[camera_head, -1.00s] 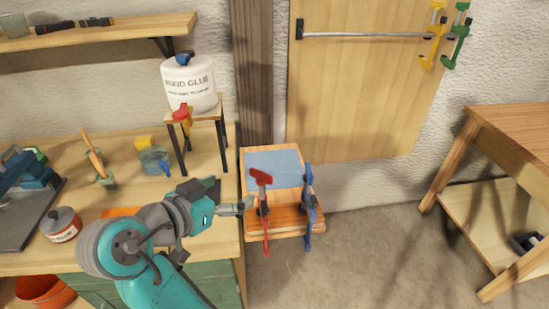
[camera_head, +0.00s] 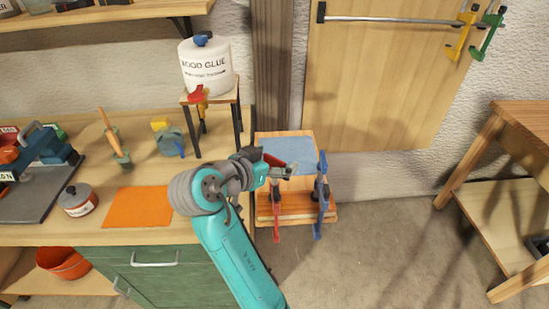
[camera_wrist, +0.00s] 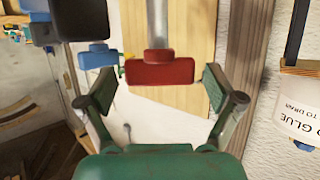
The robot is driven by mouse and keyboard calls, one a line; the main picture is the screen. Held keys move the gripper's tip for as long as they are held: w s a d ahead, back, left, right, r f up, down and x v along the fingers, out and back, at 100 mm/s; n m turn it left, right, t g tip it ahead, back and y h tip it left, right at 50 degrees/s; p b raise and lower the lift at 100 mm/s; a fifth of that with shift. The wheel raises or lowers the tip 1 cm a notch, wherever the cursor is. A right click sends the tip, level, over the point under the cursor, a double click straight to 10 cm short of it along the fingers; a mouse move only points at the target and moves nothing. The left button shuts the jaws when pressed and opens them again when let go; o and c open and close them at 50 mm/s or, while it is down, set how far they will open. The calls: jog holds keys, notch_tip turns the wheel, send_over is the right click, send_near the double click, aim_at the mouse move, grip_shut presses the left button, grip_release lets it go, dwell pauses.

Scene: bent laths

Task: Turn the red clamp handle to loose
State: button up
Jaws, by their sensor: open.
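The red clamp is at the front of the board stack beside the bench; its lower bar (camera_head: 276,226) shows in the head view, and its handle (camera_head: 272,160) is partly hidden by my gripper (camera_head: 287,171). In the wrist view the red handle (camera_wrist: 160,71) is a flat block at the end of a grey screw, ahead of my gripper (camera_wrist: 160,88). The fingers are open, one on each side of the handle, with a gap on both sides. A blue clamp (camera_head: 321,195) stands to the right; its blue block (camera_wrist: 98,57) shows in the wrist view.
The wooden board stack (camera_head: 294,213) carries a blue-grey sheet (camera_head: 287,150). A small stool (camera_head: 212,97) with a glue tub (camera_head: 205,67) stands on the bench to the left. A wooden table (camera_head: 515,165) is at the right. The floor between is clear.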

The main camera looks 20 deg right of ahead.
jog(key=c, duration=1.2)
jog(key=shift+n+t+y, duration=0.3)
jog(key=shift+n+y, duration=0.1)
jog(key=n+t+y, duration=0.3)
jog(key=n, duration=0.1)
jog(key=shift+d+f+y, duration=0.1)
jog(key=shift+y, duration=0.2)
jog(key=shift+n+t+y, duration=1)
jog(key=shift+n+y, duration=0.4)
jog(key=shift+n, duration=0.1)
